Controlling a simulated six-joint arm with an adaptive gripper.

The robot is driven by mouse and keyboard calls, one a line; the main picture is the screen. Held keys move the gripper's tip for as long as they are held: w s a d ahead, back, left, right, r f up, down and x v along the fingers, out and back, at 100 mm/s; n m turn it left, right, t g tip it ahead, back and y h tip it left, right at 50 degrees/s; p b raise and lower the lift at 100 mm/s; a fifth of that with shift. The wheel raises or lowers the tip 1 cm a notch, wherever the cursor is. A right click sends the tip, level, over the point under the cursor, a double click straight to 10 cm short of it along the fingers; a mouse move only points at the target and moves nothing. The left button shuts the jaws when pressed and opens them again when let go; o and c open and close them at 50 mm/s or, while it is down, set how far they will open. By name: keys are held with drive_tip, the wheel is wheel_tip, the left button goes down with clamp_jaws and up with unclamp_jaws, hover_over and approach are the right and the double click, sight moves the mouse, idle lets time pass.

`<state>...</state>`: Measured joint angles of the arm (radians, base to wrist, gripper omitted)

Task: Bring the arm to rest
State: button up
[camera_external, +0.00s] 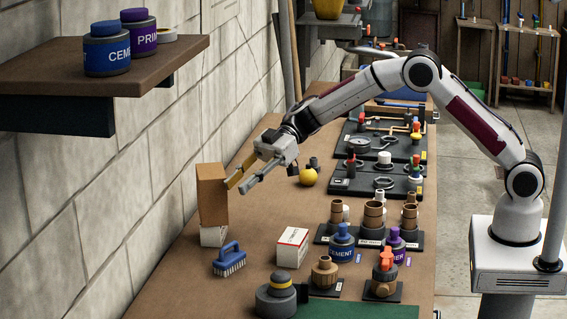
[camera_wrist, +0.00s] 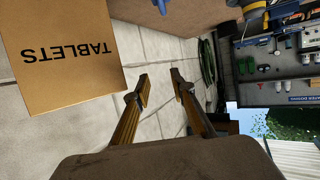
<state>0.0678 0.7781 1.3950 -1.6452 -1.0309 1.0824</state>
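My gripper (camera_external: 237,187) is at the end of my arm, reaching left over the workbench near the wall. Its two fingers are apart with nothing between them; the wrist view also shows the open fingertips (camera_wrist: 161,86). A brown cardboard box (camera_external: 212,194) stands upright on a white box (camera_external: 213,236), just left of the fingertips in the outside view. In the wrist view the brown box (camera_wrist: 75,75) carries the word TABLETS, upside down, and a gap shows between it and the fingers.
A blue brush (camera_external: 229,259), a white and red box (camera_external: 292,248) and a grey lidded pot (camera_external: 277,295) are on the workbench (camera_external: 180,290). A yellow ball-like item (camera_external: 308,176) lies below my forearm. Fittings and cement cans stand at right. A wall shelf (camera_external: 150,68) overhangs at upper left.

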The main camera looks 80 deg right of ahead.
drive_tip(key=d+r+m+t+h, duration=0.2)
drive_tip(key=d+r+t+h, duration=0.15)
drive_tip(key=r, duration=0.45)
drive_tip(key=d+r+m+t+h, duration=0.25)
drive_tip(key=d+r, duration=0.25)
drive_tip(key=r, duration=0.3)
drive_tip(key=s+d+r+m+t+h, duration=0.1)
drive_tip(key=s+d+r+m+h, duration=0.45)
drive_tip(key=s+d, duration=0.45)
drive_tip(key=s+d+f+m+g+h, duration=0.1)
drive_tip(key=s+f+g, duration=0.15)
drive_tip(key=s, duration=0.65)
drive_tip(key=s+d+f+m+g+h, duration=0.1)
drive_tip(key=s+f, duration=0.3)
drive_tip(key=s, duration=0.5)
drive_tip(key=s+d+f+g+h, duration=0.1)
drive_tip(key=s+f+g, duration=0.15)
drive_tip(key=s, duration=0.75)
drive_tip(key=s+a+f+g+y, duration=0.1)
drive_tip(key=s+f, duration=0.2)
drive_tip(key=s, duration=0.2)
drive_tip(key=s+a+f+g+y, duration=0.1)
drive_tip(key=s+a+f, duration=0.1)
drive_tip(key=s+f, duration=0.2)
drive_tip(key=s, duration=0.2)
drive_tip(key=shift+s+a, duration=0.3)
